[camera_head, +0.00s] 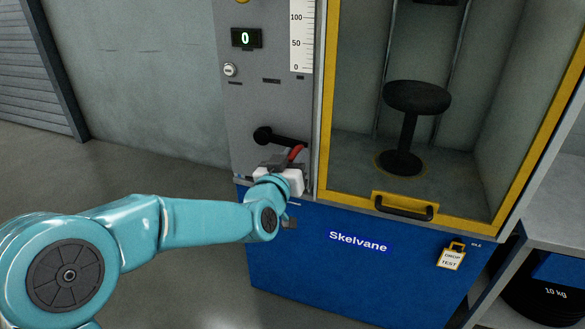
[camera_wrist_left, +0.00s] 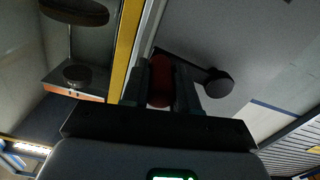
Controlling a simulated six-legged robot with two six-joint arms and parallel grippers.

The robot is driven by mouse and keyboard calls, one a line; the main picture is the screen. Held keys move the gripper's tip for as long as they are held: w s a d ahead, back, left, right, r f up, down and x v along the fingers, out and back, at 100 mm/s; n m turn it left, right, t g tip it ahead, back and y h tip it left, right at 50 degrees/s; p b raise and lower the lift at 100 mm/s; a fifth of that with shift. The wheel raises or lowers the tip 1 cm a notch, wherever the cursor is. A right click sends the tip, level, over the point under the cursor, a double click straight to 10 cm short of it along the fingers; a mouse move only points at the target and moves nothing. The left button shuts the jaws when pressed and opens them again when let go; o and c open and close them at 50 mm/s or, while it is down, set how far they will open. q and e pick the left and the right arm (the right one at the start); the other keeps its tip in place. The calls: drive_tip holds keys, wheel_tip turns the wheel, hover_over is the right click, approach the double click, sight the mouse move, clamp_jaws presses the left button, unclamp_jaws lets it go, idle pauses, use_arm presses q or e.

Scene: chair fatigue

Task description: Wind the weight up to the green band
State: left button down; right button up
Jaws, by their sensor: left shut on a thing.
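The crank on the grey panel has a round black hub (camera_head: 262,136), a black arm reaching right and slightly down, and a red handle (camera_head: 296,152) at its end. My left gripper (camera_head: 288,162) is shut on the red handle. In the left wrist view the handle (camera_wrist_left: 160,82) sits between the two dark fingers, with the hub (camera_wrist_left: 218,83) to its right. A white height scale (camera_head: 302,38) shows 0, 50 and 100; its upper part is cut off, and no green band shows. A dark thing (camera_head: 436,2), perhaps the weight, is cut off at the top edge.
A black stool (camera_head: 417,97) stands inside the yellow-framed cabinet (camera_head: 322,150), above a blue base (camera_head: 320,270). A display (camera_head: 246,38) reads 0. A tag (camera_head: 452,257) hangs at the base's right. A shelf (camera_head: 555,215) with a 10 kg disc stands right. Floor at left is clear.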

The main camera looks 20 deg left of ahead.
use_arm(q)
drive_tip(key=shift+r+n, duration=0.75)
drive_tip(key=shift+n, duration=0.05)
drive_tip(key=c, duration=0.9)
unclamp_jaws()
drive_tip(key=shift+o, duration=0.2)
drive_tip(key=shift+s, duration=0.1)
drive_tip(key=s+p, duration=0.2)
drive_tip(key=s, duration=1.4)
drive_tip(key=shift+a, duration=0.25)
